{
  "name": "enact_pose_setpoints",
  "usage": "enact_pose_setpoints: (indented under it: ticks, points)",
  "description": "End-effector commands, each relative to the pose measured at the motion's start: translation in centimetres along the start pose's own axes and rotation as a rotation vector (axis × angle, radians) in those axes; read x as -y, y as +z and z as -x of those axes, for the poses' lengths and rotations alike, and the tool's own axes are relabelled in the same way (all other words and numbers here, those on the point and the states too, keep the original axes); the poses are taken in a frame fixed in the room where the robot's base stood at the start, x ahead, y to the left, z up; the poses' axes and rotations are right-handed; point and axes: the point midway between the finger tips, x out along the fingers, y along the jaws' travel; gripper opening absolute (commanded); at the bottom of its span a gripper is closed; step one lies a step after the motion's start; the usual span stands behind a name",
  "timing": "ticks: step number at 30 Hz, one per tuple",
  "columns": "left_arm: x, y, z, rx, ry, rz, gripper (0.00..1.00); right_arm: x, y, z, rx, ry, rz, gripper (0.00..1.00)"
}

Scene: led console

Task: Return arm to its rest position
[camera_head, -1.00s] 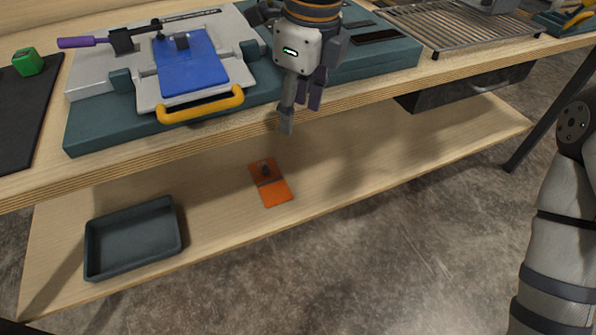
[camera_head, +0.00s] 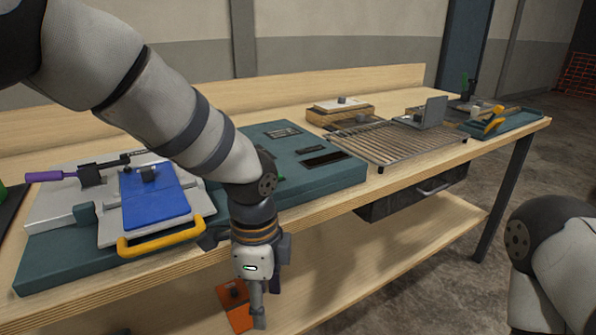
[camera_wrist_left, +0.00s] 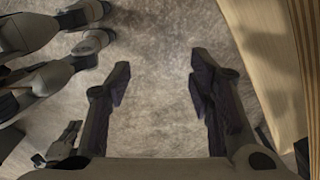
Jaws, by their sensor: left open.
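My left gripper (camera_head: 266,303) hangs pointing down in front of the workbench's front edge, in the head view. Its two fingers stand apart with nothing between them in the left wrist view (camera_wrist_left: 158,88), where bare floor shows past them. My left arm comes in from the upper left and crosses in front of the bench. Part of my right arm (camera_head: 560,265) shows at the lower right of the head view. The right gripper is out of the head view, and I cannot surely make it out in the left wrist view.
The workbench (camera_head: 330,215) carries a blue plate fixture (camera_head: 155,200) with a yellow handle (camera_head: 160,240), a teal console (camera_head: 335,170) and a wire rack (camera_head: 385,143). An orange piece (camera_head: 236,312) lies on the lower shelf, close behind the left gripper in the picture. A drawer (camera_head: 415,195) hangs underneath.

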Motion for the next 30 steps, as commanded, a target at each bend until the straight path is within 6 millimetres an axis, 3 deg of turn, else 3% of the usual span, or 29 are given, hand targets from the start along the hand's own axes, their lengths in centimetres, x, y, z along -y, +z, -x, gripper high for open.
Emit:
enact_pose_setpoints:
  ticks: [1,3,6,9,13,15,18,30]
  points:
    - [-2.3,0.5,-4.1,-0.035,0.056,0.113,0.48,0.0,0.1,-0.1,0.004,0.000,0.000,0.00]
    - [-6.3,1.5,-9.9,-0.089,0.120,0.355,0.48,0.0,0.1,-0.1,0.004,0.000,0.000,0.00]
    - [-13.3,3.9,-16.6,-0.108,0.186,0.762,0.48,0.0,0.1,-0.1,0.004,0.000,0.000,0.00]
    - [-20.5,7.5,-20.4,-0.053,0.197,1.149,0.48,0.0,0.1,-0.1,0.004,0.000,0.000,0.00]
    - [-27.1,11.8,-21.6,0.045,0.140,1.485,0.48,0.0,0.1,-0.1,0.003,0.000,0.000,0.00]
    - [-29.1,13.2,-21.4,0.081,0.109,1.578,0.48,0.0,0.1,-0.1,0.002,0.000,0.000,0.00]
    - [-30.1,14.1,-21.3,0.099,0.084,1.633,0.48,0.0,0.1,-0.1,0.002,0.000,0.000,0.00]
    - [-30.1,14.1,-21.3,0.099,0.082,1.635,0.48,0.0,0.1,-0.1,0.002,0.000,0.000,0.00]
